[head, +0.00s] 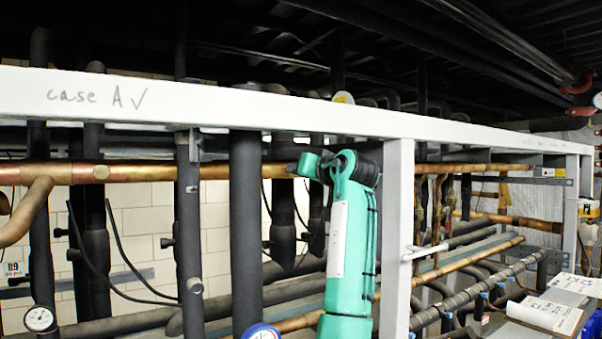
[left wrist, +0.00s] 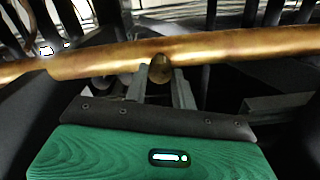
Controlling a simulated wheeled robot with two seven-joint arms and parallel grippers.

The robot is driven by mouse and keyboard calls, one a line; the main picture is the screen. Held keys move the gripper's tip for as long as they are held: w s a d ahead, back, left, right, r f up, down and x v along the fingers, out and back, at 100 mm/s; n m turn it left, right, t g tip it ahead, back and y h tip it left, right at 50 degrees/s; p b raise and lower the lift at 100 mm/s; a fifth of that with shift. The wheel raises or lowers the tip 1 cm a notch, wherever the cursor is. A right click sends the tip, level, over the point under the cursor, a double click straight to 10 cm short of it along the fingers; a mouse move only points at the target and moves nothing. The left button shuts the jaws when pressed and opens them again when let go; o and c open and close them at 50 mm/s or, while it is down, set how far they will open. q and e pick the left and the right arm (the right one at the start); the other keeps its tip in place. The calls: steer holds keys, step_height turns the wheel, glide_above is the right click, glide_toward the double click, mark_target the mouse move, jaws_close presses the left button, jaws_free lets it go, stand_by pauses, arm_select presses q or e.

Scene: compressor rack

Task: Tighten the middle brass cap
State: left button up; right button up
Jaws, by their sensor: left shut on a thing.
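A brass cap (left wrist: 160,68) sits on the underside of a long copper pipe (left wrist: 230,45) in the left wrist view. My left gripper (left wrist: 160,76) has its two grey fingers on either side of this cap and is shut on it. In the head view my left gripper (head: 292,168) reaches the copper pipe (head: 140,172) at the end of my teal arm; the cap it holds is hidden there. My right gripper is in neither view.
A white beam (head: 200,105) marked "case A" runs above the pipe, and a white post (head: 398,235) stands right of my arm. Dark insulated vertical pipes (head: 246,220) stand close by. Pressure gauges (head: 40,318) and an open booklet (head: 545,313) are low in view.

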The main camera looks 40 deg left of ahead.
arm_select(q)
steer(key=m, duration=0.3)
steer(key=shift+m+b, duration=0.3)
steer(key=shift+b, duration=0.05)
steer(key=shift+r, duration=0.1)
stand_by(0.3)
steer(key=o, duration=1)
steer(key=b+v, duration=0.7)
steer(key=v, duration=0.6)
steer(key=shift+d, duration=0.35)
